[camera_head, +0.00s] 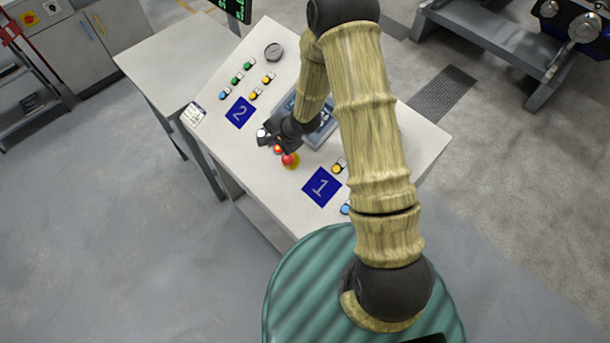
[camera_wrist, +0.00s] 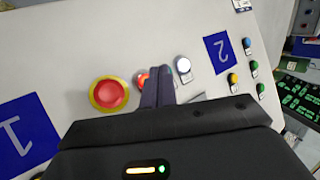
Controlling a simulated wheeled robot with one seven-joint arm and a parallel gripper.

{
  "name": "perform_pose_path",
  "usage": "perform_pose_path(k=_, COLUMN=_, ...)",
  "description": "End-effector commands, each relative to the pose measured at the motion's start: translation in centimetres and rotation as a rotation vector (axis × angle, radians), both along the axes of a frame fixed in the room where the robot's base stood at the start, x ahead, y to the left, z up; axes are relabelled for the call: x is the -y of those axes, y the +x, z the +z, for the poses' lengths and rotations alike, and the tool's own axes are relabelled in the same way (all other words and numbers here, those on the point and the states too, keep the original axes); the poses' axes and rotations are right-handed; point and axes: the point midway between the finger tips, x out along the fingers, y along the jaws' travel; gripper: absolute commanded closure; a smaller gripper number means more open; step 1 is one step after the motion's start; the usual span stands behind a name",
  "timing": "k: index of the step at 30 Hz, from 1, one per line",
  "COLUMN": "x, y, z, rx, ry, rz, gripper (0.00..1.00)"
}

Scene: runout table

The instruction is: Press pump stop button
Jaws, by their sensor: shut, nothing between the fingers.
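The sloping white control panel (camera_head: 225,145) carries several buttons, and none has a legible pump stop label. A large red mushroom button on a yellow ring (camera_head: 290,160) sits near the middle, also in the wrist view (camera_wrist: 109,92). Beside it is a small red lit button (camera_head: 278,149), partly hidden by a finger in the wrist view (camera_wrist: 142,81). A white button (camera_wrist: 183,66) lies on the fingers' other side. My gripper (camera_head: 268,143) is shut and empty, its fingertips (camera_wrist: 160,72) between the small red and white buttons. I cannot tell whether they touch the panel.
Blue plates marked 2 (camera_head: 240,112) and 1 (camera_head: 322,187) lie on the panel. Green, yellow and blue buttons cluster near plate 2, below a round gauge (camera_head: 273,51). A yellow button (camera_head: 338,168) and a blue one (camera_head: 346,208) are near plate 1. My arm covers the panel's right part.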

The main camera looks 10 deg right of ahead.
Motion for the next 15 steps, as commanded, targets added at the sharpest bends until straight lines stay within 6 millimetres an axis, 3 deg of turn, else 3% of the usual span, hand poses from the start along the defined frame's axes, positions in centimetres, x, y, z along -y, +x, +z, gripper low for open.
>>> perform_pose_path(k=15, x=-1.3, y=-0.9, z=3.5, rx=0.000, ry=0.000, rz=0.000, gripper=1.00)
